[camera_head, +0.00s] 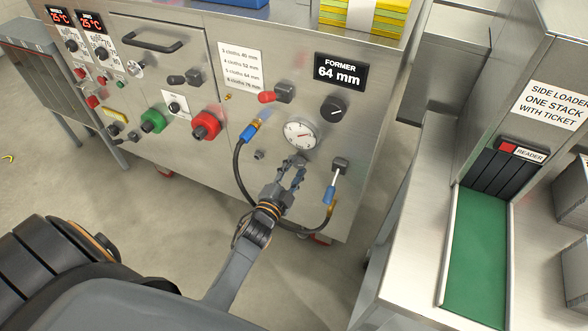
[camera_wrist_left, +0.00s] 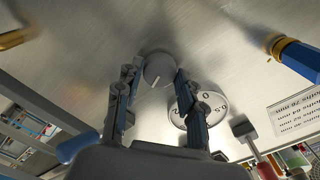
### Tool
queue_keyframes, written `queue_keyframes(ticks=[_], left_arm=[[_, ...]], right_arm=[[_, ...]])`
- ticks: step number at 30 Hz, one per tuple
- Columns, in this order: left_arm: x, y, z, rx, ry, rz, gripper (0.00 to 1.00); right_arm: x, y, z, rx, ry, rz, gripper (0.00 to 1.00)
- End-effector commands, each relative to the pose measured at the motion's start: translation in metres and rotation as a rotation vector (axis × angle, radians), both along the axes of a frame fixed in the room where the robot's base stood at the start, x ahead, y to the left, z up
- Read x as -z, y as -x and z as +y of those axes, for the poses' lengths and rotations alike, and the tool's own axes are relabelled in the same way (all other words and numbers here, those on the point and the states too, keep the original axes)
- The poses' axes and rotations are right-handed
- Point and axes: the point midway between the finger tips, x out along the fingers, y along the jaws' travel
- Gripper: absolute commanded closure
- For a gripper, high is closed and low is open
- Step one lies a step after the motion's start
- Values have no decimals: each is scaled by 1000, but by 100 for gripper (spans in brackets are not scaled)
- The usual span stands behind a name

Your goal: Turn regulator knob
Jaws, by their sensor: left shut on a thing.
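The regulator knob (camera_wrist_left: 158,71) is a round grey knob with a white pointer line, on the steel panel just below the round pressure gauge (camera_head: 300,135). My left gripper (camera_head: 297,167) reaches up to the panel under the gauge and largely hides the knob in the head view. In the left wrist view my left gripper (camera_wrist_left: 152,82) has a finger on each side of the knob, shut on it. The gauge (camera_wrist_left: 205,110) shows there too, partly behind one finger. My right gripper is in neither view.
A blue-ended hose (camera_head: 240,165) loops below the gauge, close to my left arm. A small valve lever (camera_head: 337,175) is to the right. The side loader (camera_head: 480,245) stands right.

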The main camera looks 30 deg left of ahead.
Motion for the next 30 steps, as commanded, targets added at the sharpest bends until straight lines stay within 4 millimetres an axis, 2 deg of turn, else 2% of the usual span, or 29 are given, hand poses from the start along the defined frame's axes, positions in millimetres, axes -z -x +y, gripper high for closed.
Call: queue_keyframes(ticks=[9, 10, 13, 23, 26, 30], left_arm=[[1, 0, 0, 0, -1, 1, 93], [1, 0, 0, 0, -1, 1, 59], [1, 0, 0, 0, 0, 1, 39], [0, 1, 0, 1, 0, 1, 38], [2, 9, -1, 0, 0, 4, 38], [2, 33, -2, -1, 1, 4, 38]], right_arm=[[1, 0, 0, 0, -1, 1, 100], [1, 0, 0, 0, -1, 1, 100], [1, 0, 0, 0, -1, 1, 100], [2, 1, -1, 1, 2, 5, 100], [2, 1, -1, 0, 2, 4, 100], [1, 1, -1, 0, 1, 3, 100]])
